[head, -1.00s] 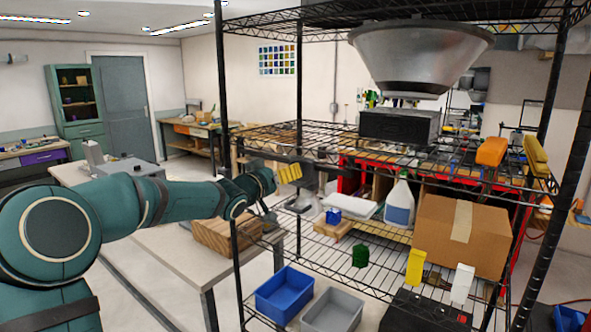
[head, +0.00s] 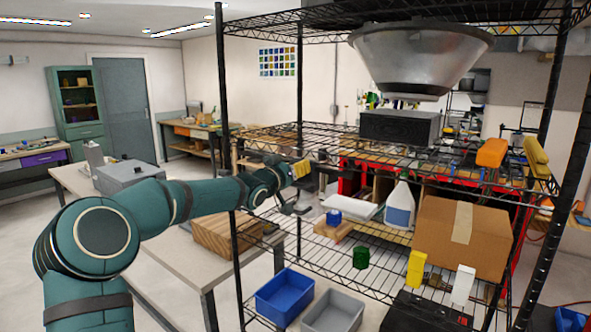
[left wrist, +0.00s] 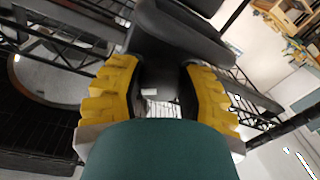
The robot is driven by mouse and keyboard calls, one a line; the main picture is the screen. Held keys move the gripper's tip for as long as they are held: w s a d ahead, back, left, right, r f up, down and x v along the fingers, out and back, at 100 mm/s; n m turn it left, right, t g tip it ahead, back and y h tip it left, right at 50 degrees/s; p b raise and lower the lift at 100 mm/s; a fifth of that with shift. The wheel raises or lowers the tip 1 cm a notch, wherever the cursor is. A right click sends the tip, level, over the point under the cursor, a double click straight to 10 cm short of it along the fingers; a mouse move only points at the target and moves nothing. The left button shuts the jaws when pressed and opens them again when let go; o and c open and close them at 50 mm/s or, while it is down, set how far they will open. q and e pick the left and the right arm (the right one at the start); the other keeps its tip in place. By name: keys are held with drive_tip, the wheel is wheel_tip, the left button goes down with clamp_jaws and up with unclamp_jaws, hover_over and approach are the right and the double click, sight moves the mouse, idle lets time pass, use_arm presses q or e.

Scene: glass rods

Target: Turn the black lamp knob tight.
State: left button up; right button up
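A large silver lamp shade (head: 420,60) stands upper right on the wire shelf, above a black box (head: 400,127). I cannot pick out a black lamp knob with certainty in either view. My left gripper (head: 296,188) is at the left part of the shelf unit, well left of the shade. Its yellow ribbed pads stand apart in the left wrist view (left wrist: 160,95). Dark parts show between and beyond them, and I cannot tell whether any is the knob. In the head view nothing clearly sits in the gripper. My right gripper is not in view.
Black wire shelf posts (head: 228,130) stand close to my left arm. Lower down are a blue bin (head: 285,290), a grey bin (head: 333,312), a white bottle (head: 400,203) and a cardboard box (head: 462,235). A wooden block (head: 225,235) lies on the table at left.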

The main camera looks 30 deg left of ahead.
use_arm(q)
clamp_jaws()
drive_tip(key=shift+m, duration=0.3)
drive_tip(key=shift+m+b, duration=0.35)
drive_tip(key=shift+m, duration=2.05)
drive_tip(key=shift+r, duration=0.1)
drive_tip(key=o, duration=1.1)
unclamp_jaws()
drive_tip(key=shift+s, duration=0.1)
